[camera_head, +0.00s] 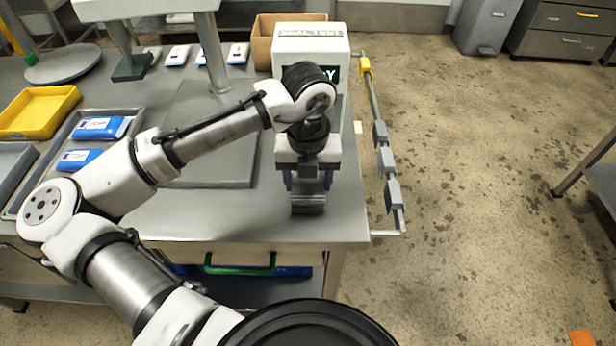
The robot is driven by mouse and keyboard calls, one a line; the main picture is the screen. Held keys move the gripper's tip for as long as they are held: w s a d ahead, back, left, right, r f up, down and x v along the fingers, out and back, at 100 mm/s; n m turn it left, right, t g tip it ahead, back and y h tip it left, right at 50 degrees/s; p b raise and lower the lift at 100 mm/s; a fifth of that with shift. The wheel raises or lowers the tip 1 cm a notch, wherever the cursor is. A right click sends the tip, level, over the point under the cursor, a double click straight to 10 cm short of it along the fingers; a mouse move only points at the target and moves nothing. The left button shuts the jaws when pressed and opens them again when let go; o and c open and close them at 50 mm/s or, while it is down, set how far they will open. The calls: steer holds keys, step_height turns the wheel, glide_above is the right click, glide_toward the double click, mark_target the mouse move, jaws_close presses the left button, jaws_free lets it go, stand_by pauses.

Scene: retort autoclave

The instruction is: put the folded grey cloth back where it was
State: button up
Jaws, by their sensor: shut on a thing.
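My gripper (308,184) points down over the right end of the steel table (240,222), near its front edge. Its fingers are shut on the folded grey cloth (308,204), a small grey block shape below and between them. The upper part of the cloth is hidden by the gripper. I cannot tell whether the cloth touches the table top or is held just above it.
A white machine with a display (310,42) stands behind my gripper, beside a cardboard box (265,48). A rail with grey clips (381,135) runs along the table's right edge. Blue packs (101,128) lie in a tray left. A yellow tray (38,110) is further left.

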mark_target(308, 182)
steer(key=shift+f, duration=0.15)
steer(key=o, duration=1)
steer(key=shift+o, duration=0.2)
step_height(308, 182, up, 12)
steer(key=shift+r+b, duration=0.2)
steer(key=shift+b, duration=0.25)
